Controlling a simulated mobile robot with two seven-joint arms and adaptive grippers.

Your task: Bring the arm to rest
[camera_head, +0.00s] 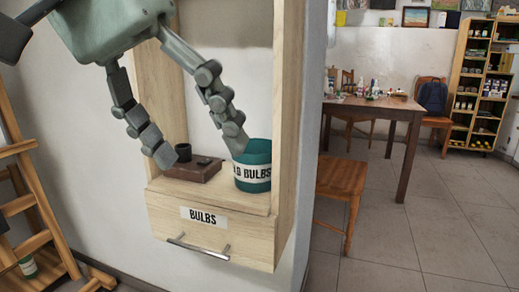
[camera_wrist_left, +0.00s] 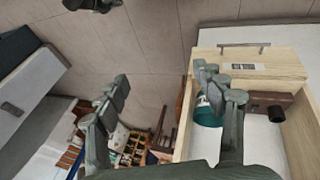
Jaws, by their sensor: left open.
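My left gripper (camera_head: 207,152) comes in from the upper left in the head view and is open, its fingers spread wide. I cannot tell whether that finger touches the tub. In the left wrist view the fingers (camera_wrist_left: 170,95) are apart, with the tub (camera_wrist_left: 205,113) partly hidden behind one of them. My right gripper does not show clearly enough to identify.
The tub and box stand in a wooden wall niche (camera_head: 285,110) with side panels. Below is a closed drawer (camera_head: 215,228) labelled "BULBS" with a metal handle (camera_head: 198,249). A table (camera_head: 375,105) and chair (camera_head: 340,185) stand at right.

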